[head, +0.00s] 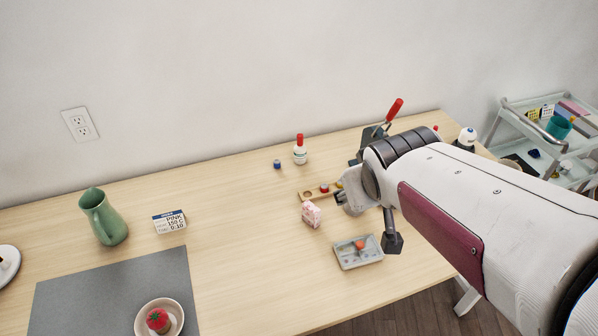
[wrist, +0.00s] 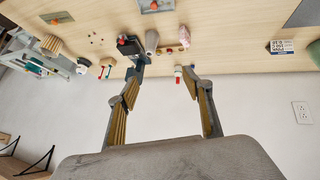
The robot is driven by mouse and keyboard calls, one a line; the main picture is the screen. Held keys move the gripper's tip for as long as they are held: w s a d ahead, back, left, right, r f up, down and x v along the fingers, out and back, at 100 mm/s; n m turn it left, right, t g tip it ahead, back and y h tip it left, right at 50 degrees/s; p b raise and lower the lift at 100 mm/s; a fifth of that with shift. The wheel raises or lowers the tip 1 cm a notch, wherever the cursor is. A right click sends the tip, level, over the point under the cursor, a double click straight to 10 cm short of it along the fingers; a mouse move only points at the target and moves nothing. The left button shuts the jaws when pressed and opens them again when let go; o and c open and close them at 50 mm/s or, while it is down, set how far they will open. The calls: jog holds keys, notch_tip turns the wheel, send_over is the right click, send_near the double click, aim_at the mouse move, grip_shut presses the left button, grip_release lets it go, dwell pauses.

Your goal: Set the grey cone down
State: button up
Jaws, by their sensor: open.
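The grey cone (wrist: 152,40) shows in the wrist view between the pink block and a dark object. It stands near one end of a small wooden rack (head: 320,192); whether it rests in the rack or on the table beside it, I cannot tell. In the head view a pale grey shape by my wrist may be the cone, partly covered by my arm. My gripper (wrist: 163,72) is open, with its two fingers spread wide. Nothing sits between its fingertips, and the cone lies beyond them in the wrist view. In the head view my arm hides most of the gripper.
A pink patterned block (head: 311,214) stands by the rack. A grey tray (head: 345,261) with an orange item lies in front. Behind are a red-capped bottle (head: 300,154) and a small blue item (head: 277,164).

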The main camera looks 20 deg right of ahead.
jog(key=s+a+r+g+y, duration=0.1)
jog(key=s+a+y, duration=0.1)
jog(key=s+a, duration=0.8)
jog(key=shift+s+a+r+y, duration=0.25)
jog(key=shift+s+y, duration=0.15)
jog(key=shift+s, duration=0.5)
